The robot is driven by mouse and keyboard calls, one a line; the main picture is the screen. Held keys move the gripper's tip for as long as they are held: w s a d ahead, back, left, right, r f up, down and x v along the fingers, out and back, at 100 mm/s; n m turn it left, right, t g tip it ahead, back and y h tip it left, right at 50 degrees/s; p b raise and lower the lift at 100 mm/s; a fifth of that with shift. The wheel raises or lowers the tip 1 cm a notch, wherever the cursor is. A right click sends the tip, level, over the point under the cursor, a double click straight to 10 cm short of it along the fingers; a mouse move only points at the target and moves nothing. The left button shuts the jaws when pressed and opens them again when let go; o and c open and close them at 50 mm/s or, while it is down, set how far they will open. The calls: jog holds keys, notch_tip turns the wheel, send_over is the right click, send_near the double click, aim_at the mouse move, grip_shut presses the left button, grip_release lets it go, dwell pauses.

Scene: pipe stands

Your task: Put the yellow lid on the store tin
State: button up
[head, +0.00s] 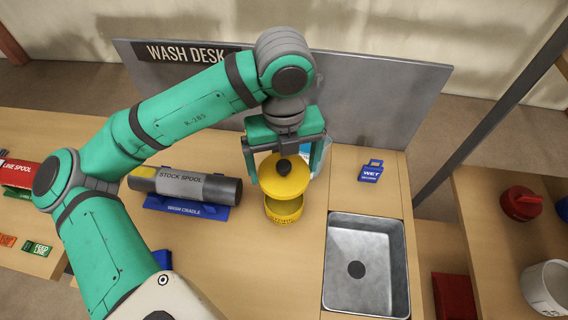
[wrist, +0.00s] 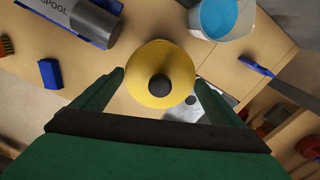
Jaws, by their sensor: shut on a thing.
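The yellow lid (head: 283,181) is round with a black knob on top. My gripper (head: 285,172) is shut on it, with a finger at each side of its rim. In the wrist view the lid (wrist: 160,60) sits between the fingertips (wrist: 160,78), knob facing the camera. An open yellow tin (head: 283,210), seemingly the store tin, stands on the desk just below the lid in the head view. The lid appears above the tin and covers the far part of its opening. I cannot tell the gap between them. The tin is hidden behind the lid in the wrist view.
A stock spool (head: 197,185) lies in a blue cradle (head: 186,207) left of the tin. A metal sink (head: 367,222) is at the right. A white container with blue inside (wrist: 217,17) stands behind the lid. A blue tag (head: 371,171) lies behind the sink.

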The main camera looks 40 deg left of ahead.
jog(key=shift+f, duration=0.1)
notch_tip(320, 180, down, 7)
jog(key=shift+r, duration=0.2)
jog(key=shift+w+f, duration=0.1)
jog(key=shift+f, duration=0.6)
jog(key=shift+s+f, duration=0.25)
jog(key=shift+f, duration=0.3)
jog(key=shift+w+f, duration=0.1)
jog(key=shift+f, duration=0.7)
dwell(0.3)
jog(key=o, duration=1)
jog(key=shift+r, duration=5.45)
